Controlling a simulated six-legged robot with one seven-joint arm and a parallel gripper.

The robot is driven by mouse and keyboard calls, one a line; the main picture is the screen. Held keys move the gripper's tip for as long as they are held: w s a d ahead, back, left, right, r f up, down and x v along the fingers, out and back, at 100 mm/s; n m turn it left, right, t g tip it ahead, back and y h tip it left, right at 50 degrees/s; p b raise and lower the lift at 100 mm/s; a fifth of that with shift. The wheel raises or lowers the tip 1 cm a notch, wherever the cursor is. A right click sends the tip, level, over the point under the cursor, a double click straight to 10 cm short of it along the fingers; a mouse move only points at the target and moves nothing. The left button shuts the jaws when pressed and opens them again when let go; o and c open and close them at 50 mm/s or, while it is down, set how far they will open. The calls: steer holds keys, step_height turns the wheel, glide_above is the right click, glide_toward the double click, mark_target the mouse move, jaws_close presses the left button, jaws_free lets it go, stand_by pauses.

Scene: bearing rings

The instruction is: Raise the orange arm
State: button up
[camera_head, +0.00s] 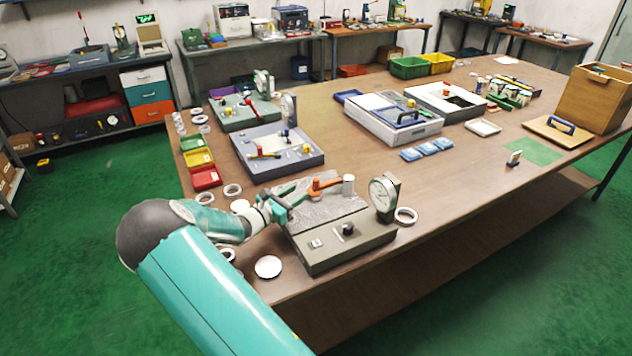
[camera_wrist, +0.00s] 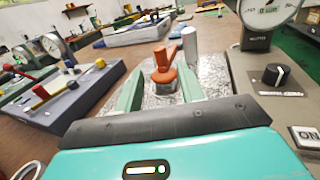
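The orange arm (camera_head: 326,184) lies low, roughly level, on top of the grey tester with a stone-like plate (camera_head: 345,205). Its free end reaches toward an upright silver cylinder (camera_head: 348,184). In the wrist view the orange arm (camera_wrist: 164,72) stands ahead, framed between my two green fingers, with the silver cylinder (camera_wrist: 190,45) just right of it. My gripper (camera_head: 283,203) is at the tester's left side. Whether a finger touches the arm I cannot tell.
A round dial gauge (camera_head: 384,193) stands at the tester's right; a black knob (camera_head: 348,229) is on its front. White rings (camera_head: 268,266) lie around it. Another grey tester (camera_head: 277,153) and coloured bins (camera_head: 200,160) are behind.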

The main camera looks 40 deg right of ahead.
mark_target(316, 186)
steer(key=d, duration=0.9)
steer(key=shift+d, duration=0.15)
jaws_close()
